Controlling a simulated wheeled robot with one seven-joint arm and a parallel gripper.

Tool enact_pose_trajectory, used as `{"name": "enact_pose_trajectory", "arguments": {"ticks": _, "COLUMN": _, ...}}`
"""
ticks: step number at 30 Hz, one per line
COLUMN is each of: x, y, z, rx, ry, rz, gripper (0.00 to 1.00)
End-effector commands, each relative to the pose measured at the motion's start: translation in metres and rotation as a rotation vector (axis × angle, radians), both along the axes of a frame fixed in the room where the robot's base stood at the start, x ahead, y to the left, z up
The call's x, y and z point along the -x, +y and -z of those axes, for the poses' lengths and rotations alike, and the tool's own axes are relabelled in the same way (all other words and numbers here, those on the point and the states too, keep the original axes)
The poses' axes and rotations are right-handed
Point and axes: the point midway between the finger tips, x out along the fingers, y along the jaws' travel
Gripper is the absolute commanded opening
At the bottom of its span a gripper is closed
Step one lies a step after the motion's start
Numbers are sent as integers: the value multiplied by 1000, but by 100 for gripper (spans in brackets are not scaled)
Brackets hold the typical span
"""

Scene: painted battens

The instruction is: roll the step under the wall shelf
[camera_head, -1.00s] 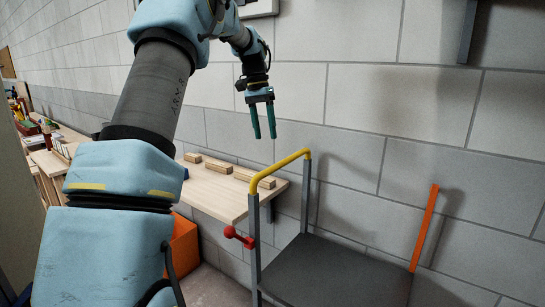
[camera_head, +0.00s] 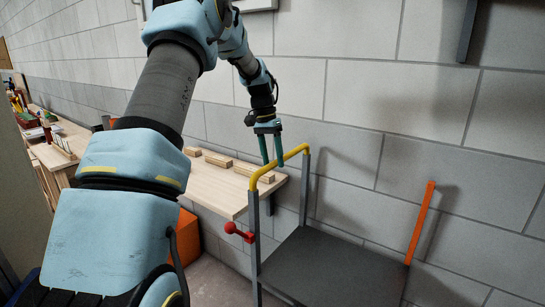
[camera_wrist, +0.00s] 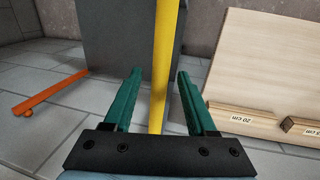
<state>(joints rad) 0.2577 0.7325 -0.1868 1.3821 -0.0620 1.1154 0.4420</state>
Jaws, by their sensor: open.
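The step (camera_head: 335,267) is a dark grey platform with grey posts, standing by the block wall. Its yellow handle bar (camera_head: 280,167) runs across the top of the posts, and a red knob lever (camera_head: 238,232) sticks out at its left. My gripper (camera_head: 271,150) points down just above the yellow bar, its green fingers open. In the wrist view the yellow bar (camera_wrist: 166,60) passes between the two open fingers (camera_wrist: 158,95); I cannot tell whether they touch it.
Several wooden battens (camera_head: 217,159) lie on the shelf. An orange upright bar (camera_head: 421,222) stands at the step's right side. An orange box (camera_head: 187,238) is under the shelf at left. A cluttered bench (camera_head: 55,140) is farther left. Grey floor shows beneath the shelf.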

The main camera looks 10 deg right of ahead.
Motion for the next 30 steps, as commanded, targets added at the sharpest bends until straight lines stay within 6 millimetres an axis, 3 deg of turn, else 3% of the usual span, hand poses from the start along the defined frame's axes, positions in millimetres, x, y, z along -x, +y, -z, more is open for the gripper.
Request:
{"name": "enact_pose_trajectory", "arguments": {"ticks": 6, "x": 0, "y": 0, "z": 1, "rx": 0, "ry": 0, "rz": 0, "gripper": 57}}
{"name": "enact_pose_trajectory", "arguments": {"ticks": 21, "x": 0, "y": 0, "z": 0, "rx": 0, "ry": 0, "rz": 0, "gripper": 1}}
{"name": "enact_pose_trajectory", "arguments": {"ticks": 30, "x": 0, "y": 0, "z": 0, "rx": 0, "ry": 0, "rz": 0, "gripper": 0}}
